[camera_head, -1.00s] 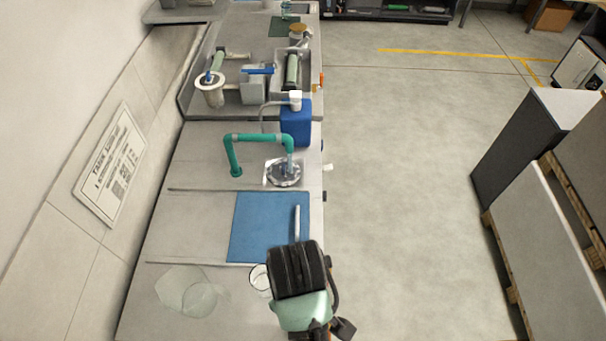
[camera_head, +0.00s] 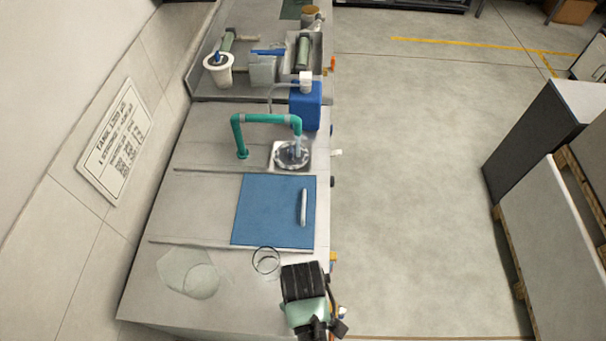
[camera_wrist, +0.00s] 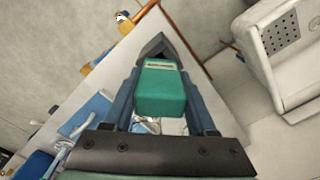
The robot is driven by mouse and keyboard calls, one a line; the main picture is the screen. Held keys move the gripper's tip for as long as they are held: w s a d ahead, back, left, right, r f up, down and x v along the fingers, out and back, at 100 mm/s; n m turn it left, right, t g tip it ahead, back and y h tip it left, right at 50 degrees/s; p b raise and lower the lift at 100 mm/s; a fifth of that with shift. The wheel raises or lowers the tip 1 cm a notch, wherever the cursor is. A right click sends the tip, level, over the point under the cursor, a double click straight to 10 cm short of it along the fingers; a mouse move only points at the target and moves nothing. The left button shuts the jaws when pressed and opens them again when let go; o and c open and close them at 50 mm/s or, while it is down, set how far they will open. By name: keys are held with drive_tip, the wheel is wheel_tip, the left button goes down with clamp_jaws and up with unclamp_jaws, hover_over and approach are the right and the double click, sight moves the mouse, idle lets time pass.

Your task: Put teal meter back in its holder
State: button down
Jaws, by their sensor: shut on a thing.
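The teal meter (camera_wrist: 160,90) is a small block with a pale label strip at its far end. It sits between the two blue-grey fingers of my gripper (camera_wrist: 160,78) in the wrist view, and the gripper is shut on it. In the head view my gripper (camera_head: 303,283) shows as a dark block over the near right edge of the bench; its fingertips and the meter cannot be made out there. I cannot identify the meter's holder with certainty in either view.
A blue mat (camera_head: 272,212) with a pale bar (camera_head: 303,207) lies on the bench. A thin dark ring (camera_head: 266,260) and clear glassware (camera_head: 190,275) are near my gripper. A teal pipe (camera_head: 268,119) and blue container (camera_head: 305,107) stand farther back. Open floor lies right.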

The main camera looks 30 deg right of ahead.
drive_tip(key=shift+c, duration=1)
unclamp_jaws()
wheel_tip(320, 180, up, 12)
drive_tip(key=shift+r, duration=0.1)
